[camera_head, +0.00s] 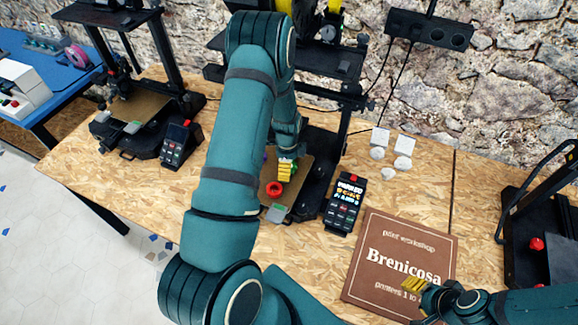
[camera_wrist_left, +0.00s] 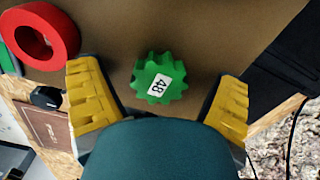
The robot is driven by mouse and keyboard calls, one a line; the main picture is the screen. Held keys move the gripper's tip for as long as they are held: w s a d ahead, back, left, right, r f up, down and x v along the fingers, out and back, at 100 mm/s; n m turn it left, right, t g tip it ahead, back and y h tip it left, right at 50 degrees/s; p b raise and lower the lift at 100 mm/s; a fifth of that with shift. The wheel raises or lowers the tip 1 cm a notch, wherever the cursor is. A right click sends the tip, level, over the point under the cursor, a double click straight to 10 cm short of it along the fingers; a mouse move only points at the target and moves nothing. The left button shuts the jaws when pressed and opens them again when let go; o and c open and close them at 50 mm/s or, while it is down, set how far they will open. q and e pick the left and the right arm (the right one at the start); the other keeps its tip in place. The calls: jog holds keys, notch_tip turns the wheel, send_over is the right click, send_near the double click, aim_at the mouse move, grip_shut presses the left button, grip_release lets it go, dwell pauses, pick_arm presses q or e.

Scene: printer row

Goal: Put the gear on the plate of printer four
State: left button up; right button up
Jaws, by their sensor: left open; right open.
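A green gear (camera_wrist_left: 160,78) with a white label reading 48 shows in the left wrist view, over the brown plate (camera_wrist_left: 200,22). It lies between the two yellow fingers of my left gripper (camera_wrist_left: 157,76), which is open with a gap on both sides. In the head view my left gripper (camera_head: 286,171) is low over the plate (camera_head: 300,180) of the middle printer, and the gear cannot be made out there. Which printer is number four I cannot tell. My right gripper (camera_head: 425,291) is open and empty, near the brown sign.
A red ring (camera_head: 274,189) lies on the same plate, beside the gear. A keypad (camera_head: 345,202) stands right of this printer. The brown Brenicosa sign (camera_head: 402,262) lies at the front. Other printers stand left (camera_head: 140,112) and right (camera_head: 535,215). Small white pieces (camera_head: 404,144) lie behind.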

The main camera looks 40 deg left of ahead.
pick_arm(q)
jog(key=c, duration=1.1)
jog(key=shift+o, duration=0.2)
